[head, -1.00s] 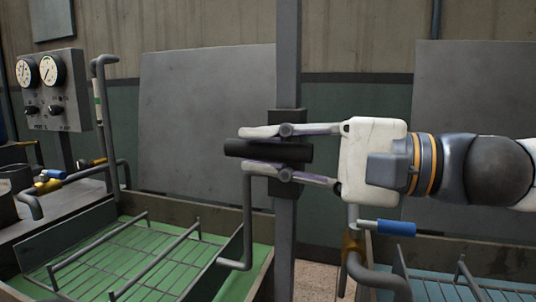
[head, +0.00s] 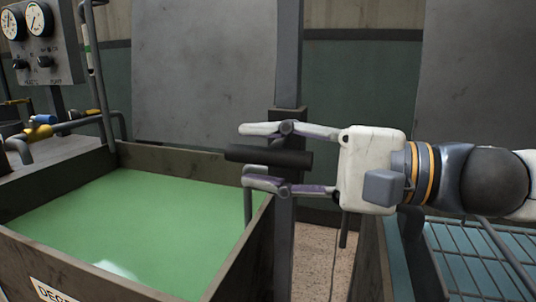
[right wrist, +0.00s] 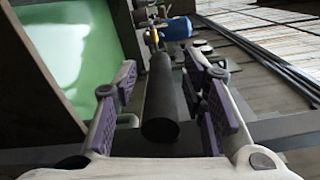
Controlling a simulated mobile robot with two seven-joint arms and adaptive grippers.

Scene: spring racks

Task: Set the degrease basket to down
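The degrease tank (head: 160,160) stands at lower left in the head view, with a partly visible "DEG…" label and green liquid (head: 130,220). No basket wires show above the liquid. A black cylindrical handle (head: 268,156) sits by the grey post, and a bent grey rod (head: 248,207) goes down from it at the tank's right side. My right gripper (head: 262,157) is open around the handle, one finger above and one below. In the right wrist view the handle (right wrist: 160,100) lies between the purple pads (right wrist: 160,108) with gaps on both sides. My left gripper is out of view.
A grey post (head: 285,220) rises behind the handle. A second tank with a wire basket (head: 475,255) and bluish liquid stands at right. A gauge panel (head: 45,50) and a blue-handled valve (head: 42,119) are at left. A narrow floor gap (head: 320,260) lies between the tanks.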

